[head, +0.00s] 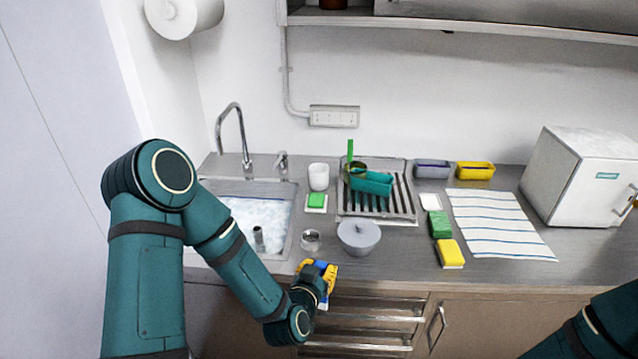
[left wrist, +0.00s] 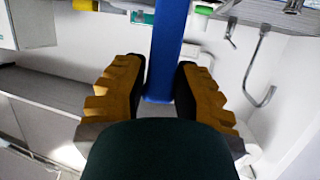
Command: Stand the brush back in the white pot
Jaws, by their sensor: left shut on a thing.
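The handle stands between the two fingers in the left wrist view and runs out of the top of the picture; the brush's head is not clear in either view. The white pot (head: 319,176) stands upright on the counter between sink and rack, apart from the gripper.
The sink (head: 289,222) with tap is left of the pot. The rack (head: 403,219) holds a teal tray (head: 373,184).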

